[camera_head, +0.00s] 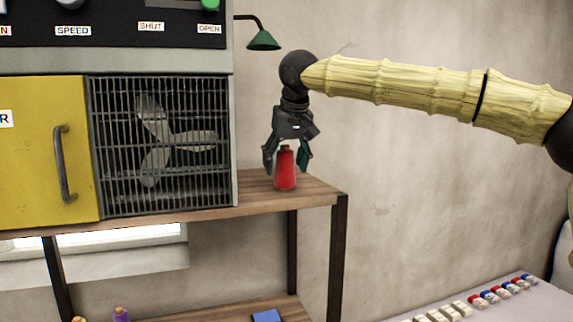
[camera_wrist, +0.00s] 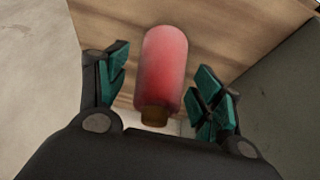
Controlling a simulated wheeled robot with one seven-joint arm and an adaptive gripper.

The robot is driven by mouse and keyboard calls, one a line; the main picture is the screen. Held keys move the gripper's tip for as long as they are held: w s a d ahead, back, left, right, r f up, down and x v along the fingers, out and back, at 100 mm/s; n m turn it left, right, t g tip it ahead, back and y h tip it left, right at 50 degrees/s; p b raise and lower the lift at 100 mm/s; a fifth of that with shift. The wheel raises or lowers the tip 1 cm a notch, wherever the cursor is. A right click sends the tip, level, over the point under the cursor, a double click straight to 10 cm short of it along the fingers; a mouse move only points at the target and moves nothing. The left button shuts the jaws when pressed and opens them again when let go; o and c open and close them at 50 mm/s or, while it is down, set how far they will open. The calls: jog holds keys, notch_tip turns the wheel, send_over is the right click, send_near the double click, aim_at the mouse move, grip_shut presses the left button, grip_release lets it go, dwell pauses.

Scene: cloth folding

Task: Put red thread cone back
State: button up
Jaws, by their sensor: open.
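The red thread cone (camera_head: 285,170) stands upright on the wooden shelf top (camera_head: 318,190), near its right end beside the machine. My gripper (camera_head: 287,160) is above and around it, pointing down, with a finger on each side. In the wrist view the red thread cone (camera_wrist: 163,68) lies between the teal finger pads of my gripper (camera_wrist: 160,85). Gaps show on both sides, so the fingers are open and apart from it. The cone's brown tip points toward the palm.
A machine with a fan grille (camera_head: 160,145) and yellow door (camera_head: 45,150) stands just left of the cone. A green lamp (camera_head: 263,40) hangs above. A lower shelf holds a purple cone (camera_head: 121,315) and a blue item (camera_head: 267,316). A table with several small items (camera_head: 470,305) is at lower right.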

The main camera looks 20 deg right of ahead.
jog(key=b+v, duration=0.3)
jog(key=v, duration=0.8)
jog(key=shift+s+r+b, duration=0.15)
jog(key=shift+r+b, duration=0.15)
jog(key=shift+r, duration=0.05)
